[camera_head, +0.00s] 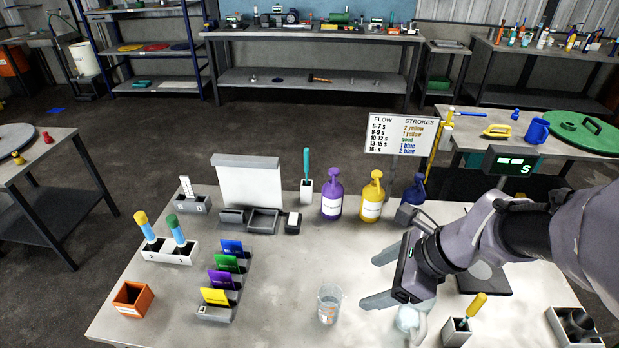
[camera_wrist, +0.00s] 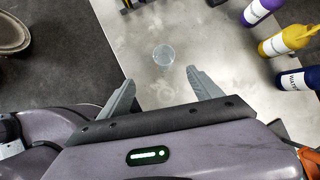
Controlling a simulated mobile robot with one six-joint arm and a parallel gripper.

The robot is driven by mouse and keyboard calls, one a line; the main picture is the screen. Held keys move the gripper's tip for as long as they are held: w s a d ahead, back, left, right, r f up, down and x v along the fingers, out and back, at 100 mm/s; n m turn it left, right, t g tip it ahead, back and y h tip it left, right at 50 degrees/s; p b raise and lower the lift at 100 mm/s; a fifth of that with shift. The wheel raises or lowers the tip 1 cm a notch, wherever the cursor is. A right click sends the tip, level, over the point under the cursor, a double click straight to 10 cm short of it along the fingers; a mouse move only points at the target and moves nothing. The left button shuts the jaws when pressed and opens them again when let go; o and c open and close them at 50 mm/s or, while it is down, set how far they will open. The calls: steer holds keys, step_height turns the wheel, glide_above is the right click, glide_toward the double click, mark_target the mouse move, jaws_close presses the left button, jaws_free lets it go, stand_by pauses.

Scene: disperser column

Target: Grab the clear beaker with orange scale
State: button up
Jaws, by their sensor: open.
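The clear beaker (camera_head: 329,304) stands upright on the table near its front middle, with faint orange marks on its side. In the wrist view the beaker (camera_wrist: 164,55) is seen from above, beyond my fingertips and roughly between their lines. My gripper (camera_head: 371,278) is open and empty, to the right of the beaker and above the table. Its two fingers also show in the wrist view (camera_wrist: 160,80), spread apart. Nothing hides the beaker, and no finger touches it.
Purple (camera_head: 332,196), yellow (camera_head: 372,197) and blue (camera_head: 415,190) bottles stand behind. Coloured card holders (camera_head: 216,310) and an orange box (camera_head: 132,298) are at left. A round clear vessel (camera_head: 409,320) sits below my gripper. The table between the cards and beaker is clear.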

steer(key=m+b, duration=0.2)
steer(key=b, duration=0.4)
glide_toward(330, 295)
steer(key=s+a, duration=0.2)
steer(key=b+x, duration=0.1)
steer(key=x, duration=0.1)
steer(key=b+x, duration=0.2)
steer(key=x, duration=0.1)
steer(key=shift+w, duration=0.25)
steer(key=shift+w+a, duration=0.1)
steer(key=shift+a, duration=0.15)
steer(key=shift+d+r, duration=0.1)
steer(key=shift+r, duration=0.05)
steer(key=shift+c, duration=0.6)
jaws_close()
